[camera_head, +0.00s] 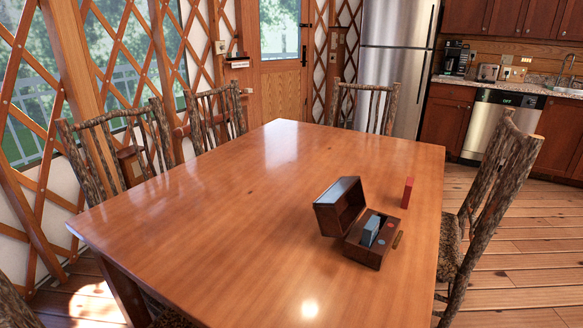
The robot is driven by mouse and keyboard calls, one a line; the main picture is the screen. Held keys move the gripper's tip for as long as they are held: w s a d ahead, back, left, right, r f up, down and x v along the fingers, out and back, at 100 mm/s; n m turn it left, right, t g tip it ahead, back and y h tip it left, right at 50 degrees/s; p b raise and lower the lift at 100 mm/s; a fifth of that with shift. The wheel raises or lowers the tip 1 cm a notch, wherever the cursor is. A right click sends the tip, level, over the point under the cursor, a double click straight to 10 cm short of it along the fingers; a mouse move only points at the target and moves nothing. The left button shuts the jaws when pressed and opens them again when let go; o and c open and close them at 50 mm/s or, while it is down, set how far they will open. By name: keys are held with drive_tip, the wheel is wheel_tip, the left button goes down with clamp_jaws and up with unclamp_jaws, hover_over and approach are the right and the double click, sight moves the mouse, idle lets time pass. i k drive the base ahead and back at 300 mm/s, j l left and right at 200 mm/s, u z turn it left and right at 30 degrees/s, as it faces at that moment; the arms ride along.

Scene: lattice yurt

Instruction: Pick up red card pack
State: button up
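A small red upright block, which looks like the red card pack (407,193), stands on the wooden table (230,220) toward its right edge. It stands apart from an open dark wooden box (364,254), a little behind and to the right of it. The box lid (334,211) is tipped open to the left. A blue-grey block (371,231) stands inside the box, with small red and blue round pieces beside it. My gripper is not in view.
The table's left and far parts are bare. Rustic chairs stand around it, one close at the right edge (490,190) and others along the left and far sides. A fridge (396,60) and a dishwasher (500,125) stand behind. Wooden floor is free at the right.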

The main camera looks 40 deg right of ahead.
sight(406, 196)
drive_tip(key=z, duration=1.2)
